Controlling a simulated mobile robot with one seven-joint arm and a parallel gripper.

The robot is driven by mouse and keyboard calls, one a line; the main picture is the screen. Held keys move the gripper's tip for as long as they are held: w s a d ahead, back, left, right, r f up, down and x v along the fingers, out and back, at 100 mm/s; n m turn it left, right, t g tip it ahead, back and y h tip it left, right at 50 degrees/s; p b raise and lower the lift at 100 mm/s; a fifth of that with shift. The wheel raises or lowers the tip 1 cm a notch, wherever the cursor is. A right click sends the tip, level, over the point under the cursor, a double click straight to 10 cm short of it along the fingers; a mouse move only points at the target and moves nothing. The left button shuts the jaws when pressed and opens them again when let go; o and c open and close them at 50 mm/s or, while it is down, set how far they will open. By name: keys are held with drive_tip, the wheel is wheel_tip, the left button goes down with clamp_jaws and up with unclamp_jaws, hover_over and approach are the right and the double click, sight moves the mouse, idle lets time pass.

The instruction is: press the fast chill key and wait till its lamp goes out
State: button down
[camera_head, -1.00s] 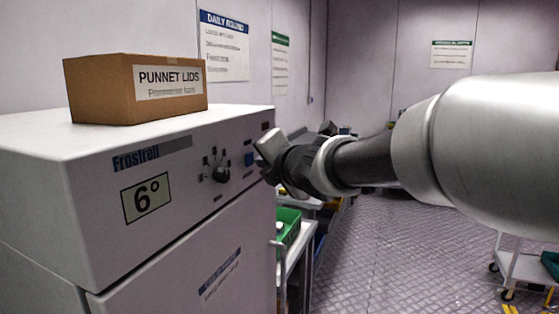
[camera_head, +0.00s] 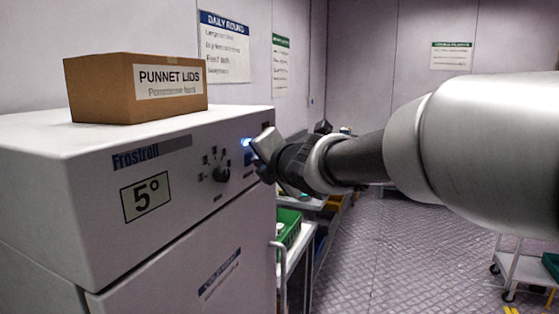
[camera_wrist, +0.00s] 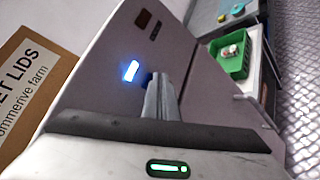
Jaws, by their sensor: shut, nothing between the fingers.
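The white chiller (camera_head: 190,245) stands at the left, its display (camera_head: 146,197) reading 5°. A small lamp (camera_head: 247,142) on its panel glows blue; it also shows bright in the wrist view (camera_wrist: 131,71). My gripper (camera_head: 259,158) is shut and empty, with its fingertips at the panel just below the lamp. In the wrist view its closed fingers (camera_wrist: 158,90) point at the panel beside the lamp. The key is mostly hidden by the fingers, and I cannot tell whether they touch it.
A cardboard box marked PUNNET LIDS (camera_head: 110,90) sits on top of the chiller. A dark dial (camera_head: 221,175) is left of my gripper. A green crate (camera_head: 288,227) stands on a trolley beyond the chiller. A white cart (camera_head: 522,267) is at the right; the floor between is clear.

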drive_tip(key=shift+s+d+p, duration=0.35)
drive_tip(key=shift+d, duration=0.45)
drive_tip(key=shift+s+d+p, duration=0.3)
drive_tip(key=shift+d+p, duration=0.05)
drive_tip(key=shift+d, duration=0.45)
drive_tip(key=shift+s+d+p, duration=0.25)
drive_tip(key=shift+d+p, duration=0.15)
drive_tip(key=shift+d, duration=0.35)
drive_tip(key=shift+s+d+p, duration=0.3)
drive_tip(key=shift+d+p, duration=0.05)
drive_tip(key=shift+d, duration=0.45)
